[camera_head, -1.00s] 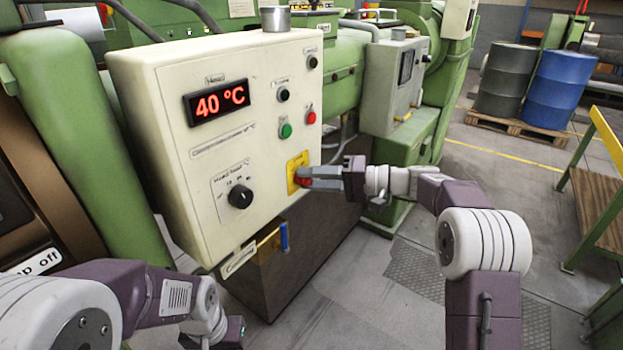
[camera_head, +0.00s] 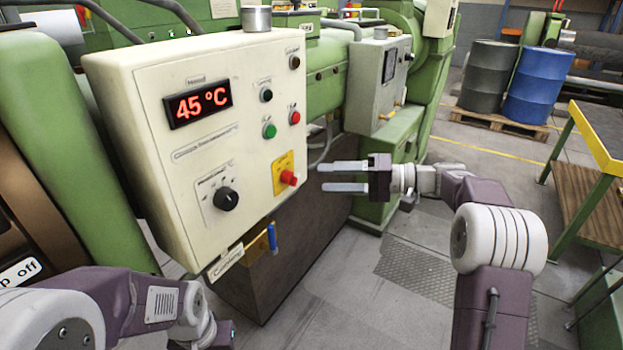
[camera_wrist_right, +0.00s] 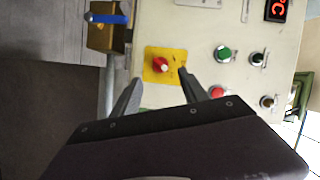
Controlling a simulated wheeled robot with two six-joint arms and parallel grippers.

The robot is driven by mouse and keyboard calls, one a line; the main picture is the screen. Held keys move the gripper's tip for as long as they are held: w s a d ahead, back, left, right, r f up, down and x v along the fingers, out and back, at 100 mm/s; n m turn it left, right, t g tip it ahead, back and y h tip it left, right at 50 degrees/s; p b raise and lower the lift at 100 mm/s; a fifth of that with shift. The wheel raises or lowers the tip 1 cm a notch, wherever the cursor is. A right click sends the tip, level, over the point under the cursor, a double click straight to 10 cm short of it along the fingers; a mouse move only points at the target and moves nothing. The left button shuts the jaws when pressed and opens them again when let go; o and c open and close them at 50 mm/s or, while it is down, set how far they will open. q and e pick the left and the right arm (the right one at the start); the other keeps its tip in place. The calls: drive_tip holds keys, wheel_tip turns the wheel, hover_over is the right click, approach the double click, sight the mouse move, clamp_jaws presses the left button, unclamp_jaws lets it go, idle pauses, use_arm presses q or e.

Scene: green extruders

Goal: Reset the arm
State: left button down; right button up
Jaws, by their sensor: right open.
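My right gripper (camera_head: 345,177) is open and empty, its two grey fingers pointing left toward the control panel (camera_head: 160,140). It stands a little to the right of the red knob on a yellow plate (camera_head: 288,177), apart from it. In the right wrist view the red knob (camera_wrist_right: 161,65) lies ahead, between the directions of the two fingertips (camera_wrist_right: 158,82). The panel's display (camera_head: 197,104) reads 45 °C. My left arm (camera_head: 120,305) enters at the lower left; its gripper's fingers are not visible.
The panel also has a black dial (camera_head: 226,199), a green button (camera_head: 269,130) and a red button (camera_head: 295,117). A blue-handled valve (camera_head: 272,237) sits below it. A green-framed bench (camera_head: 590,160) stands at the right. Grey and blue drums (camera_head: 541,88) stand behind. The floor between is clear.

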drive_tip(key=shift+s+d, duration=0.1)
drive_tip(key=shift+d, duration=0.3)
